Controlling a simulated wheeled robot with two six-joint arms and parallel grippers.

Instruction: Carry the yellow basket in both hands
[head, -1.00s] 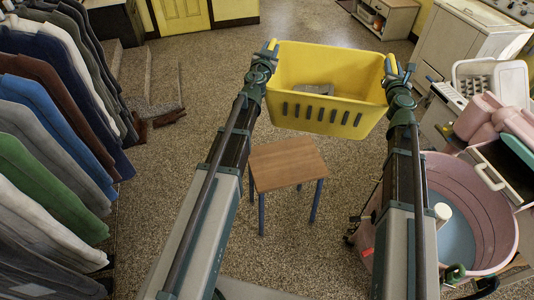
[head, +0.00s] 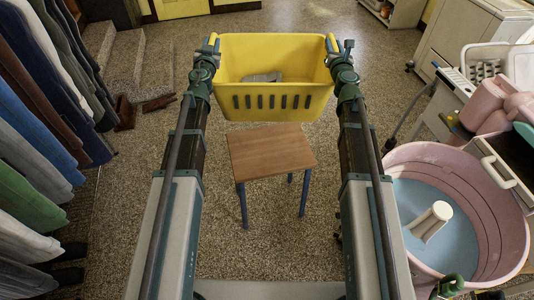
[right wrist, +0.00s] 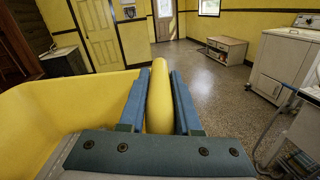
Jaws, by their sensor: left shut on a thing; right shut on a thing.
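The yellow basket (head: 272,102) hangs between my two arms, roughly level, with a row of dark slots in its near wall. A grey thing (head: 262,77) lies inside it. My left gripper (head: 211,43) is shut on the basket's left rim. My right gripper (head: 335,44) is shut on its right rim. In the right wrist view, the jaws of the right gripper (right wrist: 160,105) sit either side of the yellow rim (right wrist: 159,80), and the basket's inside (right wrist: 50,110) shows to the left.
A small wooden stool (head: 270,151) stands on the floor below the basket. A pink washer tub (head: 450,165) with water and a white agitator is at the right. Hanging clothes (head: 35,120) line the left. Open speckled floor lies beyond the basket, with a low cabinet (right wrist: 226,49) farther off.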

